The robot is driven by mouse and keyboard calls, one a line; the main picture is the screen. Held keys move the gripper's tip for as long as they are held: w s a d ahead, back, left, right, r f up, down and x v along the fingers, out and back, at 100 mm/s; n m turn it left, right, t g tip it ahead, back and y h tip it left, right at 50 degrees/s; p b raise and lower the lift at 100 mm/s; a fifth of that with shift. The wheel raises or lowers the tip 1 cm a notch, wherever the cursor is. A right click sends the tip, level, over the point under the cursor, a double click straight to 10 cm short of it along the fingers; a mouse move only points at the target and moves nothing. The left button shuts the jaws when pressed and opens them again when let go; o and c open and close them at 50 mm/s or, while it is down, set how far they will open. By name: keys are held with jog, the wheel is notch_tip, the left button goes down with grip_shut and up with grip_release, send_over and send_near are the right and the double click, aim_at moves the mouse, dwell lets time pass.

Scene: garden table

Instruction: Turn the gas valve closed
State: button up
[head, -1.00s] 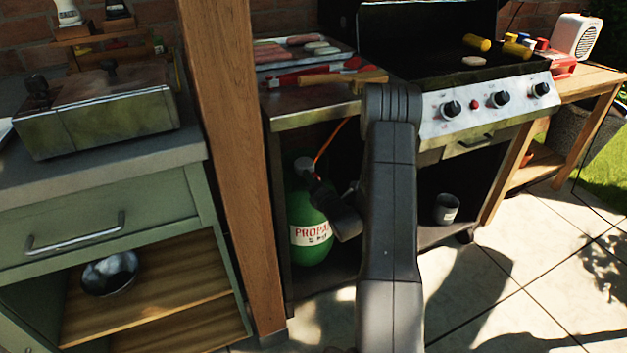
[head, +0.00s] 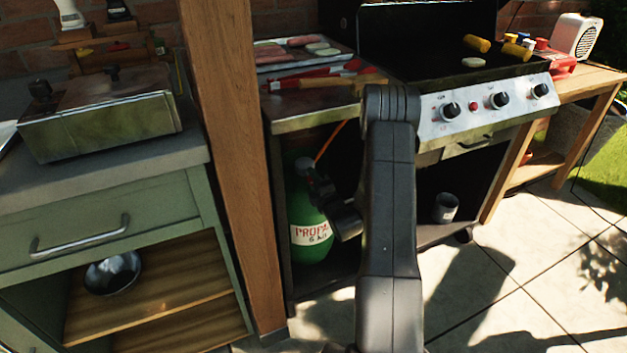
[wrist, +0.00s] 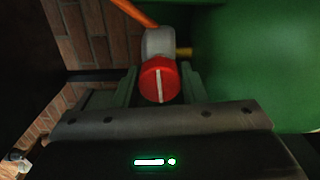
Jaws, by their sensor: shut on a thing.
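The green propane bottle (head: 311,238) stands on the floor of the grill cabinet, partly hidden by my arm in the head view. Its side fills the right of the wrist view (wrist: 255,65). The red gas valve knob (wrist: 159,80) has a white line that runs nearly upright in the wrist view. My gripper (wrist: 160,84) is shut on the knob, one finger on each side. In the head view my gripper (head: 316,184) is at the top of the bottle, and the knob is hidden there. A grey fitting (wrist: 158,42) sits behind the knob.
An orange hose (head: 329,140) rises from the bottle's top. The grill (head: 487,105) and side counter (head: 300,108) overhang the cabinet. A wooden post (head: 232,170) stands left of the opening. A dark cup (head: 445,208) stands to the right inside.

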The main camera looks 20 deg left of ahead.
dwell(0.3)
jog(key=o, duration=1)
jog(key=shift+c, duration=0.2)
jog(key=shift+d, duration=0.1)
jog(key=p+v, duration=0.2)
jog(key=v, duration=1.1)
jog(key=shift+s+d, duration=0.25)
jog(key=shift+d, duration=0.05)
jog(key=shift+a, duration=0.1)
jog(key=b+x, duration=0.2)
jog(key=x, duration=1.2)
jog(key=shift+s, duration=0.1)
